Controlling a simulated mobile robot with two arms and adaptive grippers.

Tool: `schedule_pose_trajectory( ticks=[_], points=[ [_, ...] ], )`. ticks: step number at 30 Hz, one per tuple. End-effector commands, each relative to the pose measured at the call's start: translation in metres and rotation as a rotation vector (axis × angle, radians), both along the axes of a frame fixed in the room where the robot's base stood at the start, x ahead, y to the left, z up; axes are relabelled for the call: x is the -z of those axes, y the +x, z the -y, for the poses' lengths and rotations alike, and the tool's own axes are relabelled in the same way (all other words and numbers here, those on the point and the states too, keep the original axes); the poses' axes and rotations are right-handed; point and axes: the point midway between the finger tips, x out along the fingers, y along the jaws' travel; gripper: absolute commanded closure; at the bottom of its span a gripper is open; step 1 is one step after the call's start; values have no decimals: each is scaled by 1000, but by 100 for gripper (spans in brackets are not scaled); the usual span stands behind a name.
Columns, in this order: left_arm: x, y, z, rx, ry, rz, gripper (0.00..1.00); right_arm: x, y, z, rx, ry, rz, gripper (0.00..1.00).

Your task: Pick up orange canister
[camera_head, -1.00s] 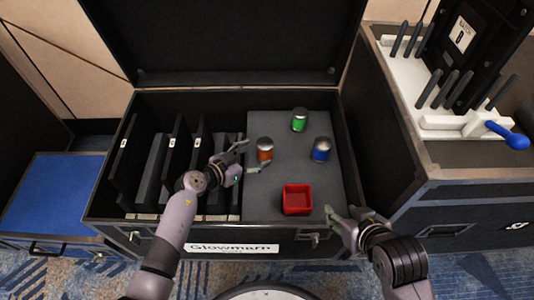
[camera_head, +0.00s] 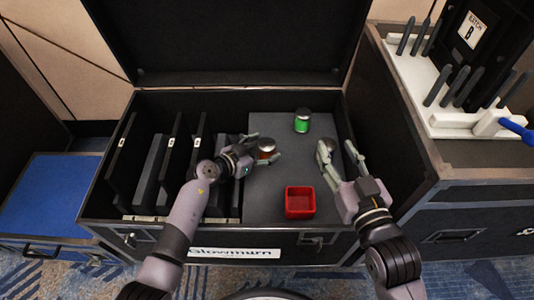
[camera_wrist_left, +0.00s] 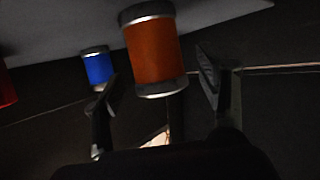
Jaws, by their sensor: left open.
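The orange canister (camera_head: 265,154), with a metal cap and base, stands on the grey panel in the black case. My left gripper (camera_head: 268,146) is open, with its fingers on either side of the canister in the head view. In the left wrist view, the orange canister (camera_wrist_left: 153,52) is upright between the two open fingers (camera_wrist_left: 158,85), and I see no clear grip on it. My right gripper (camera_head: 338,146) has its fingers spread in front of the blue canister, which it largely hides. The blue canister (camera_wrist_left: 98,68) shows in the left wrist view.
A green canister (camera_head: 302,122) stands farther back on the grey panel (camera_head: 265,195). A red open box (camera_head: 300,203) sits near the case's front wall. Dark upright slabs (camera_head: 150,170) fill the left of the case. The open lid (camera_head: 220,45) rises behind.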

Motion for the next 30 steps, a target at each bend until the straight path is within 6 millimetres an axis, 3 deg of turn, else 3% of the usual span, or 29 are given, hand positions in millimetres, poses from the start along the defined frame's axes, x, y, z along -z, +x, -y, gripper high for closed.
schedule_pose_trajectory(
  ticks=[6,12,20,30],
  points=[
    [7,9,9,1,0,0,34,-36,2,-6,-13,52,200,60],
    [8,12,13,1,0,0,34,-55,0,-8,-18,77,294,60],
    [8,13,13,1,0,0,34,-57,-1,-8,-18,79,302,60],
    [8,13,13,1,0,-1,56,-57,-1,-8,-18,79,301,60]
  ],
)
